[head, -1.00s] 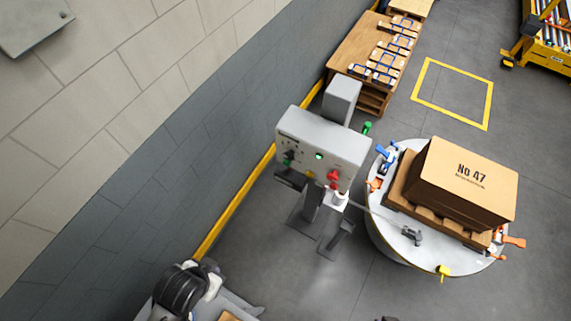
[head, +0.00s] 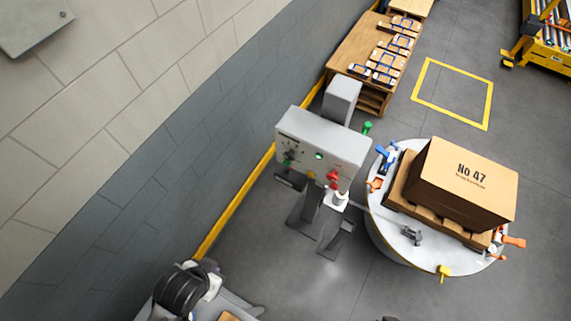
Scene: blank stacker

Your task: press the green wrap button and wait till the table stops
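The grey control panel (head: 310,140) stands on a post near the wall. A lit green button (head: 319,156) sits on the middle of its face, with a red knob (head: 333,177) to its lower right and a dark knob (head: 290,156) to its left. The round white turntable (head: 385,228) is to the right of the panel. A brown carton marked No 47 (head: 465,180) rests on a wooden pallet (head: 400,192) on it. Neither of my grippers can be made out in the head view, and nothing visible touches the green button.
A small green cylinder (head: 367,127) stands between panel and turntable. Blue, orange and yellow clamp-like parts ring the turntable edge. A wooden bench (head: 353,50) with several boxed items is behind. A yellow floor outline (head: 421,81) encloses empty floor. Dark equipment (head: 181,288) fills the lower left.

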